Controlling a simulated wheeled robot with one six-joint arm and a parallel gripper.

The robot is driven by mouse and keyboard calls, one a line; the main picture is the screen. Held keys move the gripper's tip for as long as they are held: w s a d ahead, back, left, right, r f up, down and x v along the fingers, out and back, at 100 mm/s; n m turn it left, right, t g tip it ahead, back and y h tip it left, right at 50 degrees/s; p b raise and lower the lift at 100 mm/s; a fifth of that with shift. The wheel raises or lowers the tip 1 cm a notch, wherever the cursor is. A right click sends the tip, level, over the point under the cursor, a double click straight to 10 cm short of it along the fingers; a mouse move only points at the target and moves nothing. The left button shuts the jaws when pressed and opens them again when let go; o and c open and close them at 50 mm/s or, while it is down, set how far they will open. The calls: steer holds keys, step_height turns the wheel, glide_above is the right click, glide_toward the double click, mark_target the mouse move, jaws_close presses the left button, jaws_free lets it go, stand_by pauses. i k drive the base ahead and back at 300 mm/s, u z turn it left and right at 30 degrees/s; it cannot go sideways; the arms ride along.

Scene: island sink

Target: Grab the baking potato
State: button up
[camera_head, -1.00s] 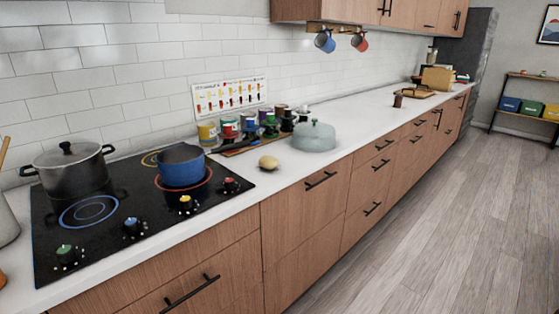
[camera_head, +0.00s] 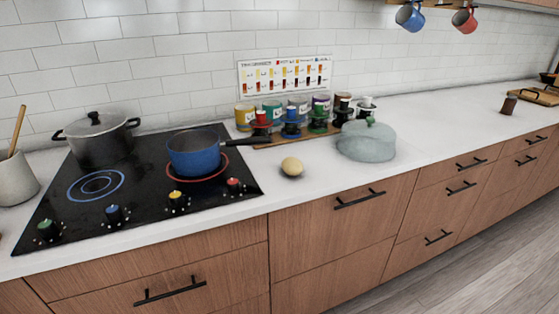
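The baking potato (camera_head: 292,166) is a small, pale yellow-brown oval. It lies on the white countertop (camera_head: 330,187), just right of the black cooktop and left of a grey-green lidded dish. Nothing covers it from this view. My gripper is not in view.
A blue saucepan (camera_head: 194,152) stands on the black cooktop (camera_head: 140,208), its dark handle pointing right behind the potato. The lidded dish (camera_head: 366,143) is close on the right. Several colored jars (camera_head: 297,108) stand behind. The counter's front strip is clear.

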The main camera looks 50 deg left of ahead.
mark_target(292, 166)
steer(key=u, duration=0.9)
steer(key=i, duration=0.95)
steer(key=u, duration=0.95)
